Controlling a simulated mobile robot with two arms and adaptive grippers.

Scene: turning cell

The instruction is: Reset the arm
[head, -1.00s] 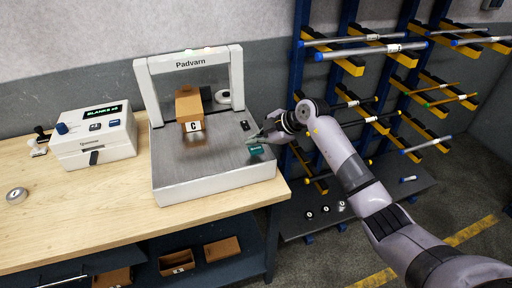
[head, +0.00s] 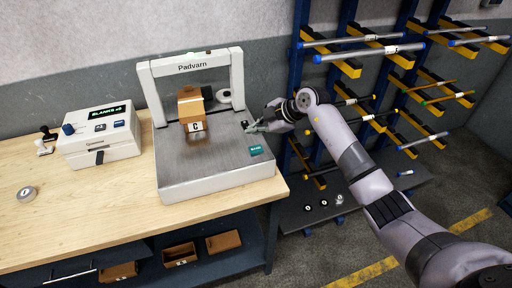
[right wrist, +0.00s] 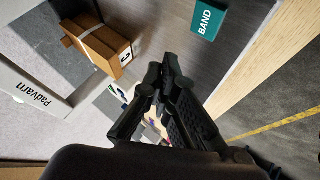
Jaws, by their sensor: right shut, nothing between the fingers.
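My right arm reaches in from the lower right in the head view. Its gripper (head: 254,128) is above the right side of the Padvarn machine's grey bed (head: 217,170), near the small black button piece. In the right wrist view the fingers (right wrist: 160,80) are together with nothing between them. The green BAND button (head: 255,150) is on the bed's front right and shows in the right wrist view (right wrist: 207,20), apart from the fingers. My left gripper is not in view.
A cardboard box marked C (head: 191,108) stands on the bed under the machine's arch (head: 195,65). A white BLANKS unit (head: 100,140) and a round disc (head: 27,193) are on the wooden bench (head: 110,205). The blue rack (head: 390,60) with rods stands at right.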

